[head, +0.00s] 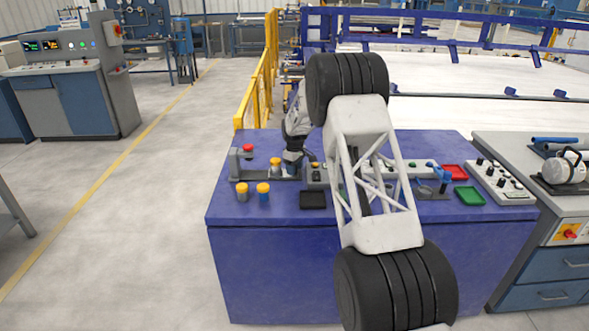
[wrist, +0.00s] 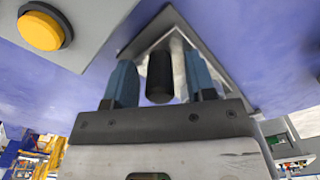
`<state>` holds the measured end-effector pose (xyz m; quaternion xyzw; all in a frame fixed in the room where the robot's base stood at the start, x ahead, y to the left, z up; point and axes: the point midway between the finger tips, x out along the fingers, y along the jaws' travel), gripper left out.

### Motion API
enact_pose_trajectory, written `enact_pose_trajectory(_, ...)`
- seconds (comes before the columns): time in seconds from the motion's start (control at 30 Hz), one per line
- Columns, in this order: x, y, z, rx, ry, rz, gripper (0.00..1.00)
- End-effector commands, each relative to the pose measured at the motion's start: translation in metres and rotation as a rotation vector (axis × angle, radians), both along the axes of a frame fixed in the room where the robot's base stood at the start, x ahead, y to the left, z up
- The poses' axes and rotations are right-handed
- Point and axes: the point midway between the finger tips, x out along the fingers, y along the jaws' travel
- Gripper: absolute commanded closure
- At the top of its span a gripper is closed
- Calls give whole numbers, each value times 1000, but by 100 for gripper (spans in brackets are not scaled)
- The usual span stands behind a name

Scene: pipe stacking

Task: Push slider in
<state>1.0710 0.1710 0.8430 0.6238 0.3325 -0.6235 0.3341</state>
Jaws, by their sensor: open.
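My gripper (wrist: 160,85) has two blue fingers standing apart in the wrist view. A black cylindrical knob (wrist: 160,77) lies between them; I cannot tell whether either finger touches it. A grey angular metal piece (wrist: 215,50) surrounds the fingers and knob. I cannot tell for sure which part is the slider. In the head view my gripper (head: 292,170) is low over a grey fixture (head: 262,178) on the left half of the blue table (head: 235,215). The fingertips are too small there to make out.
A yellow button (wrist: 40,30) is close by at the wrist view's upper left. A red button (head: 248,148) and two yellow-capped cylinders (head: 242,191) (head: 263,192) stand at the table's left. A black tray (head: 313,200), red tray (head: 453,172) and green tray (head: 469,196) lie rightward. My arm hides the table's middle.

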Motion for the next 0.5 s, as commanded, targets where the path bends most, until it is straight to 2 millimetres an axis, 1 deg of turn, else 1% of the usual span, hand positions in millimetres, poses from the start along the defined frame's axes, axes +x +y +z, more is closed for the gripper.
enact_pose_trajectory(0.3,0,0,-1,0,0,0,49)
enact_pose_trajectory(0.37,0,0,-1,0,0,0,59)
enact_pose_trajectory(0.5,0,0,-1,0,0,0,80)
